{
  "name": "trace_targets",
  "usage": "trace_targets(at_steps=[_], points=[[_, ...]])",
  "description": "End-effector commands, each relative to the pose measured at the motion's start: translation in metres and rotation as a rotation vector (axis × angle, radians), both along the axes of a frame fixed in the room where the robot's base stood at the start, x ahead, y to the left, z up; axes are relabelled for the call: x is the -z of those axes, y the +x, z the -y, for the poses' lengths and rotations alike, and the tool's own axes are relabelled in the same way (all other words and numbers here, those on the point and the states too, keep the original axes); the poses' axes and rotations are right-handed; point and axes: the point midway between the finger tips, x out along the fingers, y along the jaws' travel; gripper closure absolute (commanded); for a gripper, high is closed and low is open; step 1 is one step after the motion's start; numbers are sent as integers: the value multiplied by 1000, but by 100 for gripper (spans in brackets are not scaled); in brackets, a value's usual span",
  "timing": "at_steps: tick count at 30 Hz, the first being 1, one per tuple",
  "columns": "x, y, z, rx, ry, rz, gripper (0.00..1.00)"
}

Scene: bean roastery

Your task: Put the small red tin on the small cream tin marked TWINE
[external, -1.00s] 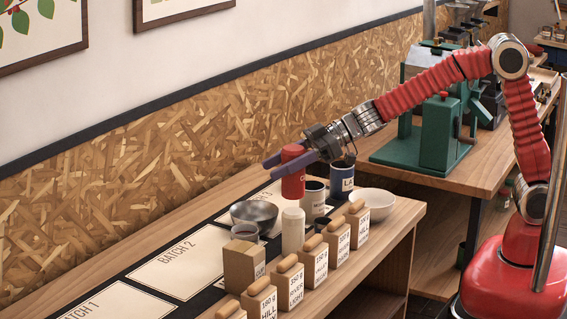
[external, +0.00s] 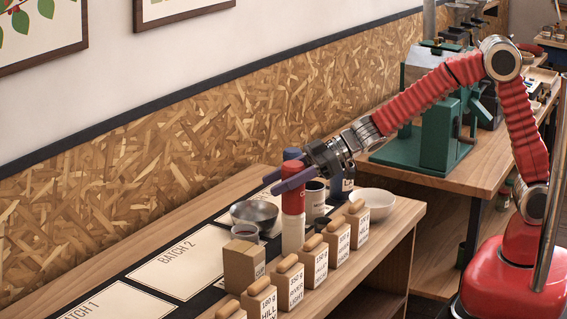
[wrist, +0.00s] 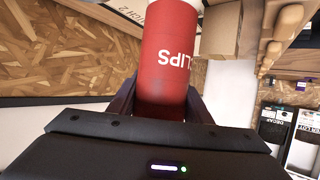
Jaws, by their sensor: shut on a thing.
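The small red tin (external: 293,201) is upright between the fingers of my gripper (external: 290,172). It also fills the middle of the wrist view (wrist: 165,60), where its upside-down lettering reads CLIPS. My gripper is shut on its upper part. A cream tin (external: 293,236) stands upright on the bench directly below the red tin. The red tin's lower edge appears to meet the cream tin's top, but I cannot tell whether they touch. No TWINE lettering is readable on the cream tin from here.
A dark metal bowl (external: 254,213) and a grey cup (external: 245,232) stand to the left. A cardboard box (external: 243,266) and several wood-topped labelled containers (external: 314,262) line the front. Dark-labelled tins (external: 314,197) and a white bowl (external: 372,204) stand to the right.

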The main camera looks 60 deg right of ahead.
Motion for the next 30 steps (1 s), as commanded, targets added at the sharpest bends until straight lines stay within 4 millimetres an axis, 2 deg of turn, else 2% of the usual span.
trace_targets(at_steps=[3, 4, 11, 21, 30], points=[[2, 0, 0, 0, 1, 1, 85], [2, 0, 0, 0, 0, 0, 53], [2, 0, 0, 0, 0, 0, 37], [-1, 0, 0, 0, 1, 1, 37], [-11, -15, 18, 1, 1, 1, 37]])
